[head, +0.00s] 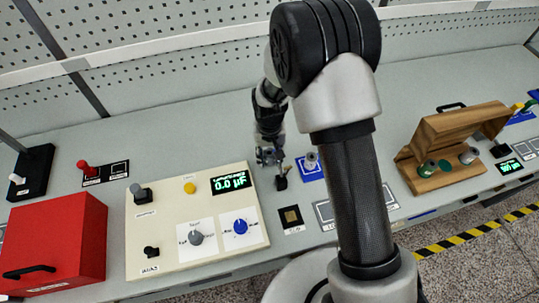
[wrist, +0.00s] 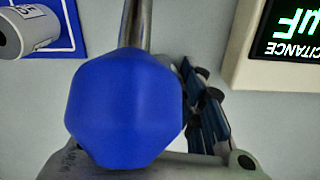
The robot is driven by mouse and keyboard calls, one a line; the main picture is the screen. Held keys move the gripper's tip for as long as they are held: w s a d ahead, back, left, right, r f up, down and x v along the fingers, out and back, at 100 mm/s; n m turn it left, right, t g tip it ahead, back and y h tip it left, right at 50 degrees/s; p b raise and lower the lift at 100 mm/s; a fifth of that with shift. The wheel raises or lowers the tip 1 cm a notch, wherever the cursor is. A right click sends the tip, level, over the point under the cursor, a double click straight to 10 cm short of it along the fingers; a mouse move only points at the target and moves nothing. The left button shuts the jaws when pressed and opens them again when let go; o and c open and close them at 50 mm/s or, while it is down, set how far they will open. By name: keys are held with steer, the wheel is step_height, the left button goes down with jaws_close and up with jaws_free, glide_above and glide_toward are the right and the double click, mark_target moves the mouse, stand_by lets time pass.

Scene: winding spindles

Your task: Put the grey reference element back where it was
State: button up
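In the wrist view a large blue faceted knob (wrist: 125,108) on a metal rod fills the middle, close to the camera. Dark fingers (wrist: 207,112) show right of the knob. The knob hides part of the gripper, so its opening and any grip are unclear.
The beige box (head: 155,230) carries knobs and a lit green display (head: 231,182). A red box (head: 52,245) stands at left. A small gold-centred pad (head: 291,216) lies below my gripper. A wooden case (head: 455,150) holds spools at right. The bench behind is clear.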

steer(key=shift+o, duration=1.3)
steer(key=shift+r, duration=0.1)
